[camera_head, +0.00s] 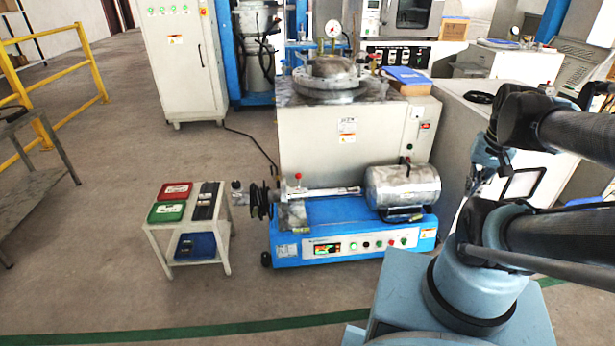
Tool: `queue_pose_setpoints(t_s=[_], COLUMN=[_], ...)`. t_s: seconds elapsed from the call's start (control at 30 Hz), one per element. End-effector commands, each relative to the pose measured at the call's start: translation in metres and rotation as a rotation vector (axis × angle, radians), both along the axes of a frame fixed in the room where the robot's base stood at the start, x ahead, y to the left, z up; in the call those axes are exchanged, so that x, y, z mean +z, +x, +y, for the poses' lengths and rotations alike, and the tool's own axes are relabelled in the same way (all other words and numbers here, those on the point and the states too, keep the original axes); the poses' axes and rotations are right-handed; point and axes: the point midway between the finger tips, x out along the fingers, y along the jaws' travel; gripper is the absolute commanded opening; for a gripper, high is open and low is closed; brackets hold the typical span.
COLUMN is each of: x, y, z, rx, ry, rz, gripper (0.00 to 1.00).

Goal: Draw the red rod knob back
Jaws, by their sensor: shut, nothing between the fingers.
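A small red knob (298,176) stands on a short upright rod at the left part of the blue and white bench machine (310,218). It is beside the horizontal shaft that runs to the silver motor drum (402,186). My gripper (471,192) hangs at the right of the picture, apart from the knob and to the right of the drum. It looks small and partly merges with my arm, and it is shut and empty. Nothing covers the knob.
A white side table (225,240) with red, green and blue trays stands left of the machine. Behind it is a grey cabinet (310,140) with a round metal vessel and dial gauge. Yellow railing (60,68) is at far left.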

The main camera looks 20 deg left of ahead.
Motion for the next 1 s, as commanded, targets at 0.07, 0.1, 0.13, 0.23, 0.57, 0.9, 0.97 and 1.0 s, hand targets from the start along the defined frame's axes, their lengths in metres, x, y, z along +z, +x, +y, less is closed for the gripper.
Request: queue_pose_setpoints(t_s=[0.07, 0.1, 0.13, 0.23, 0.57, 0.9, 0.97, 1.0], x=[0.01, 0.014, 0.017, 0.025, 0.043, 0.043, 0.042, 0.04], y=[0.016, 0.023, 0.029, 0.048, 0.114, 0.182, 0.194, 0.202], z=[0.009, 0.013, 0.016, 0.028, 0.072, 0.127, 0.137, 0.144], rx=[-0.031, -0.048, -0.061, -0.101, -0.238, -0.376, -0.401, -0.418], ry=[0.028, 0.042, 0.054, 0.089, 0.199, 0.304, 0.319, 0.33], rz=[0.005, 0.01, 0.012, 0.022, 0.073, 0.148, 0.163, 0.173], gripper=[0.0, 0.0, 0.0, 0.0, 0.0, 0.0, 0.0, 0.0])
